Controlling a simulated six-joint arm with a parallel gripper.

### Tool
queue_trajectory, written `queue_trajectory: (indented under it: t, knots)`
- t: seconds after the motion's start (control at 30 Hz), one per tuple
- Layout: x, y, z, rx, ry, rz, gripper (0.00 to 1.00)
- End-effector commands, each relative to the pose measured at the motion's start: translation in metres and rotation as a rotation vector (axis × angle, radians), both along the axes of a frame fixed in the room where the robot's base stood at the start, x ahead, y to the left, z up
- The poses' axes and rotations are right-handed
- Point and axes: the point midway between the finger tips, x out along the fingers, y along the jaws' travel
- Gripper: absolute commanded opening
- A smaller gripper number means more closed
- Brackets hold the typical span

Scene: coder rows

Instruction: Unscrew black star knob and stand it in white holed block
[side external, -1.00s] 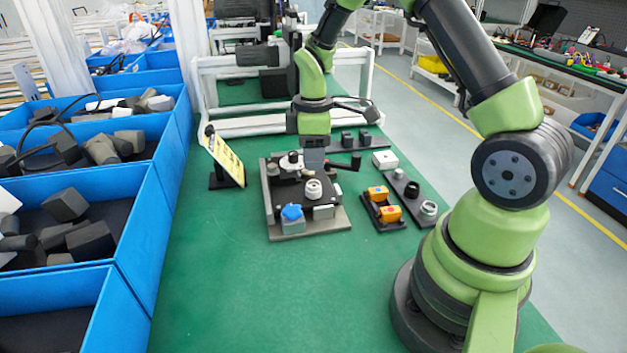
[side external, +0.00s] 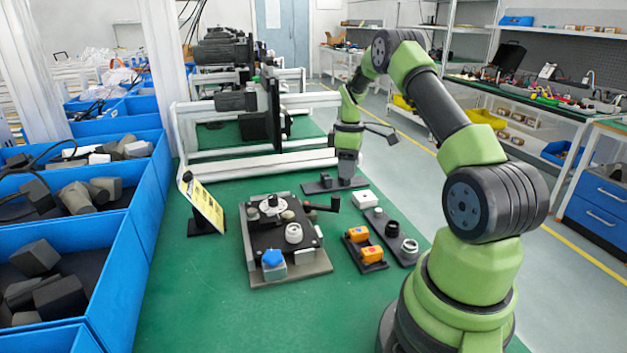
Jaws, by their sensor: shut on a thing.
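My gripper (side external: 348,174) points down at the right part of a dark plate (side external: 364,184) behind the fixture. It is shut on a small dark thing there, which I take to be the black star knob. The jaws hide most of it, and its star shape cannot be made out. Whether it still touches the plate cannot be told. A small white block (side external: 365,199) lies in front of the plate, to the right of the fixture. It looks like the white holed block, but its hole is too small to see clearly.
A fixture (side external: 316,266) with a white dial, a blue knob and a black-ended handle stands to the left. Another dark piece (side external: 326,180) stands on the plate. Orange blocks (side external: 358,233) and a dark strip (side external: 405,259) lie right. Aluminium frame (side external: 250,167) behind; green mat clear in front.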

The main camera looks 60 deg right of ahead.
Motion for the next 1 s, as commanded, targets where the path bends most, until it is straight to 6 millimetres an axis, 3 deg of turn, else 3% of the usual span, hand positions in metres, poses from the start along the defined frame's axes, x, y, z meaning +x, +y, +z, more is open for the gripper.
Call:
queue_trajectory:
  t: [0.03,0.1,0.23,0.63,1.0]
  knots:
    - [-0.01,-0.016,-0.002,-0.001,-0.001,-0.036,0.07]
    - [-0.02,-0.031,-0.003,-0.001,-0.002,-0.065,0.07]
    - [-0.031,-0.046,-0.005,0.0,-0.002,-0.096,0.07]
    - [-0.033,-0.049,-0.038,0.0,-0.002,-0.101,0.07]
    - [-0.033,-0.049,-0.042,-0.001,-0.003,-0.1,0.07]
